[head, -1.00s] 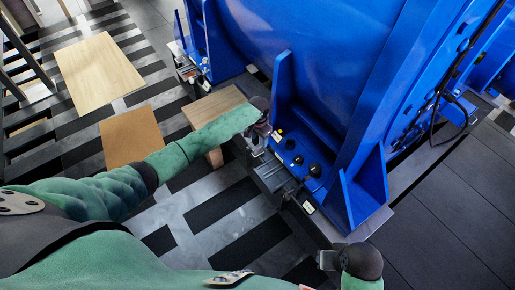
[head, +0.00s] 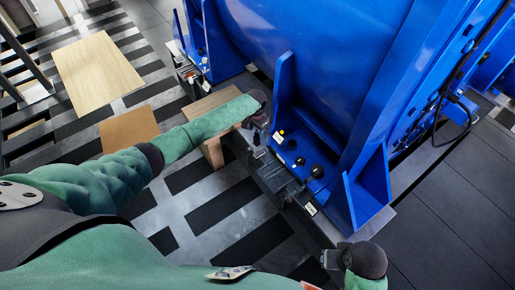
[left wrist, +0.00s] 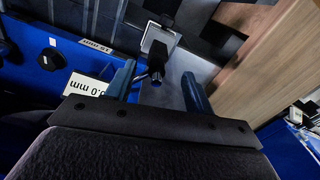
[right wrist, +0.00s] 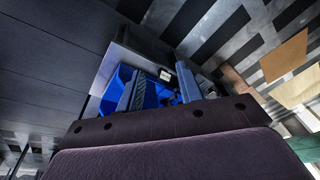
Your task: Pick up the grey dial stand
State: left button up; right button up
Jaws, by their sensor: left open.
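A grey stand with a square pale-framed head (left wrist: 160,42) and a dark stem shows in the left wrist view, ahead of and between my left fingers; it looks like the dial stand. My left gripper (left wrist: 158,88) is open, one blue finger on each side of the stem's lower end. I cannot tell whether either finger touches it. In the head view my left gripper (head: 257,122) is at the near edge of the blue motor's foot, and the stand is not clear there. My right gripper (head: 330,259) is low at the motor's near corner; its fingers (right wrist: 158,88) are apart with nothing gripped.
The big blue motor (head: 330,80) fills the middle, with black knobs (head: 317,170) on its foot. White labels (left wrist: 88,84) lie beside my left gripper. A wooden block (head: 212,148) stands close left of it. Floor boards (head: 97,72) lie at the far left.

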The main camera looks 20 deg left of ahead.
aim_at(257, 134)
pick_arm(q)
jog(key=shift+s+d+f+p, duration=0.1)
jog(key=shift+f+p, duration=0.05)
jog(key=shift+f, duration=0.9)
jog(key=shift+d+f+p, duration=0.1)
jog(key=shift+f+p, duration=0.05)
jog(key=shift+f, duration=0.9)
grip_shut()
jog(key=shift+r, duration=0.2)
